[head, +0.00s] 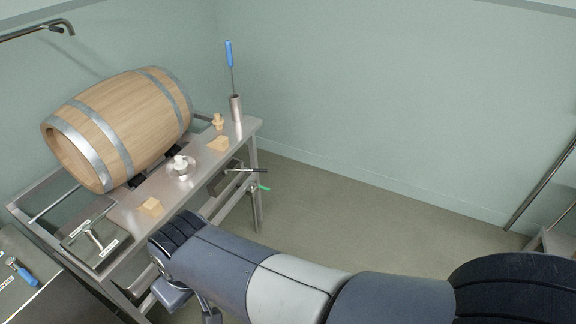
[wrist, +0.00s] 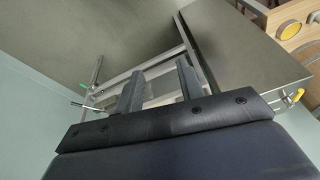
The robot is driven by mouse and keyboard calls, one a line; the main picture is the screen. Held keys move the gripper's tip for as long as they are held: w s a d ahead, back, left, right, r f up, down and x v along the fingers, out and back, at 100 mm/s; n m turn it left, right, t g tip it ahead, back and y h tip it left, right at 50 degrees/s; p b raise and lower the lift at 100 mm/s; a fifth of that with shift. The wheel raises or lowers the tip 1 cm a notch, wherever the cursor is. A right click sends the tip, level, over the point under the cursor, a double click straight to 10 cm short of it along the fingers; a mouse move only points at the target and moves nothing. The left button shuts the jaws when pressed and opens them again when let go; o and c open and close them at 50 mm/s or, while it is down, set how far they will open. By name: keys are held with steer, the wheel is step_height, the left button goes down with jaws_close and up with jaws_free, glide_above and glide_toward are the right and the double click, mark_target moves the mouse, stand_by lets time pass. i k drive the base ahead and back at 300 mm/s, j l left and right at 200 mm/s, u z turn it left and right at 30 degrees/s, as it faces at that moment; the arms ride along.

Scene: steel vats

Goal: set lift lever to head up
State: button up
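A steel T-shaped handle (head: 95,238) stands on a plate with small white labels at the near left end of the steel stand. I cannot read the labels, nor tell which of these is the lift lever. My gripper (wrist: 160,85) is open and empty in the wrist view, its two fingers apart, with frame bars beyond them. In the head view my arm hides most of it, low in front of the stand. It touches no lever that I can see.
A wooden barrel (head: 118,125) lies on the stand (head: 125,215). Wooden pieces (head: 151,207), a small cup (head: 181,168) and a steel tube with a blue-handled tool (head: 236,105) are beside it. A green handle (head: 263,187) juts out right.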

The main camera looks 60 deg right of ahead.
mark_target(224, 170)
steer(key=z, duration=1.4)
steer(key=i+z, duration=0.15)
steer(key=i, duration=0.9)
